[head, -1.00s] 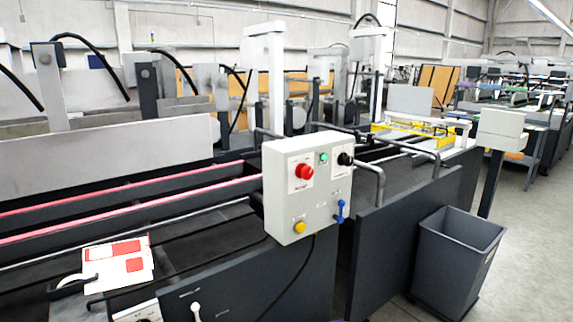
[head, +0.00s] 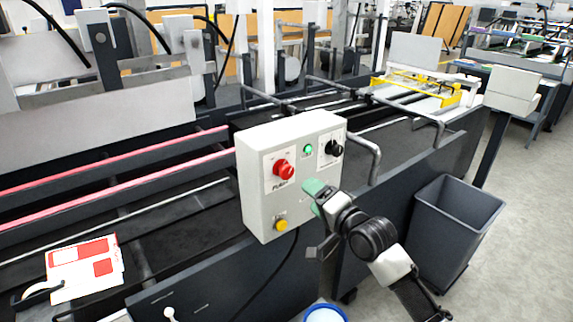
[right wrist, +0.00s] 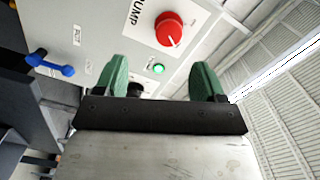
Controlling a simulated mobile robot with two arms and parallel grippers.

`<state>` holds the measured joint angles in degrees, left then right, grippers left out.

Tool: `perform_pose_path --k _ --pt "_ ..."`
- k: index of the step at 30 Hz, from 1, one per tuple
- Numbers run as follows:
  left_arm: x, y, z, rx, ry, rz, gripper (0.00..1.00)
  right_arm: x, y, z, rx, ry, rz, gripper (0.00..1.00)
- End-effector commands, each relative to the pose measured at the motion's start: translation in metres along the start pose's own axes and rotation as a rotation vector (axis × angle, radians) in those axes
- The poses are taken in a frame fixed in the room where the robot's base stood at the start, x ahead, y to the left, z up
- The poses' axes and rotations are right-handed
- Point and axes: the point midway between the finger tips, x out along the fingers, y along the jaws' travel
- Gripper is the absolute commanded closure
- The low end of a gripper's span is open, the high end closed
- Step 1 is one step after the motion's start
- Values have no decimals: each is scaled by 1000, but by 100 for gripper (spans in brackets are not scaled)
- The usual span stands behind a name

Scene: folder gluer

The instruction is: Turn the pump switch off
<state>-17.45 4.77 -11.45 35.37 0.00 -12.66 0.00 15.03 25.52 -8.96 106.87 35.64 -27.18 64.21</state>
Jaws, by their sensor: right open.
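The control box (head: 262,215) is pale grey and stands at the machine's front. Its red rotary knob (head: 284,169) sits on a white plate; in the right wrist view this red knob (right wrist: 169,29) has the label PUMP beside it and a white pointer mark. My right gripper (head: 315,193) is in front of the box, below and right of the red knob. In the right wrist view its green fingers (right wrist: 160,75) are apart with nothing held, and the red knob lies beyond them, untouched. My left gripper is not in view.
The box also bears a green lamp (head: 308,150), a black knob (head: 334,147), a yellow button (head: 281,225) and a blue lever (right wrist: 50,66). A bent grey rail (head: 372,158) is right of the box. A grey bin (head: 455,215) stands on the floor at right.

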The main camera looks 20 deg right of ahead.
Motion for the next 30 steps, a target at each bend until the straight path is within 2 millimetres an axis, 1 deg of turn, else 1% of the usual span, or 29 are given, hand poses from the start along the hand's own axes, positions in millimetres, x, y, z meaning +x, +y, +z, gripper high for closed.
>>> perform_pose_path --k 1,3,5,8,15,21,25,30 --pt "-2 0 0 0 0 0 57 0 -11 -2 8 -3 -16 30" --pt "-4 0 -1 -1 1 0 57 3 -16 -2 17 -4 -25 30" --pt "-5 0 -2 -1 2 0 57 9 -17 -3 19 -4 -26 30" --pt "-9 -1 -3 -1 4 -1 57 24 -18 -3 18 -4 -26 30" --pt "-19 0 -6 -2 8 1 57 68 -18 -3 16 -4 -24 30" --pt "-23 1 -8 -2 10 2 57 94 -17 -2 16 -4 -24 30" --pt "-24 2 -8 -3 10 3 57 103 -17 -2 15 -4 -24 30" --pt "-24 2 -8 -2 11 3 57 106 -17 -1 14 -3 -24 30"
